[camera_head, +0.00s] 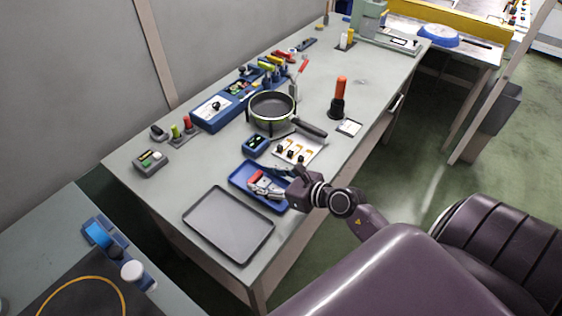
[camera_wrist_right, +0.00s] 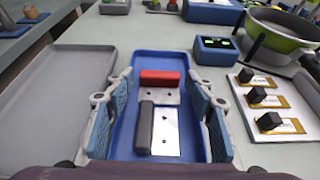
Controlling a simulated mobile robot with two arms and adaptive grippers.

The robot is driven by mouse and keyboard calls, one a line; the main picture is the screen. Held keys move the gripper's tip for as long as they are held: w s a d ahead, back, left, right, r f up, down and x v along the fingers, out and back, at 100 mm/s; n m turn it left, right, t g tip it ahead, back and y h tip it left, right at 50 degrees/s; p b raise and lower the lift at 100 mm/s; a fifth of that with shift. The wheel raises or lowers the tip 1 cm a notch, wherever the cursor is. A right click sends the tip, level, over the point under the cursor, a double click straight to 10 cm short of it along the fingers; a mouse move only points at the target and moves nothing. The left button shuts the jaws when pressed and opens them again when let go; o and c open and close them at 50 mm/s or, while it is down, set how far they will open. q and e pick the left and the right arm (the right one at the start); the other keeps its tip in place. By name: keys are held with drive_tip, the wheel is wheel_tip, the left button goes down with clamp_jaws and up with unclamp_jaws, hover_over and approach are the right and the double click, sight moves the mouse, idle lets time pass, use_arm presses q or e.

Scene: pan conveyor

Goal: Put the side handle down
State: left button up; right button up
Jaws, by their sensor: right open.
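A blue tray (camera_head: 237,176) lies on the workbench; it also fills the middle of the right wrist view (camera_wrist_right: 158,62). In it lie a dark bar-shaped handle (camera_wrist_right: 145,128) beside a pale metal plate (camera_wrist_right: 165,132), and a red block (camera_wrist_right: 160,77) with a metal plate just beyond. I cannot tell which of these is the side handle. My right gripper (camera_head: 268,184) is low over the tray. Its blue-padded fingers (camera_wrist_right: 160,120) are wide apart on either side of the dark handle, with visible gaps. My left gripper is not in view.
An empty grey tray (camera_head: 229,224) lies left of the blue tray. A pan (camera_head: 271,108) stands behind it, its long handle pointing right. A white board (camera_head: 299,150) with several black-and-orange pieces and a small blue box (camera_head: 256,145) are close by. A red-topped tool (camera_head: 340,98) stands farther right.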

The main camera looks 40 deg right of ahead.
drive_tip(key=b+v, duration=0.1)
drive_tip(key=v, duration=0.7)
drive_tip(key=shift+f, duration=0.1)
idle(0.4)
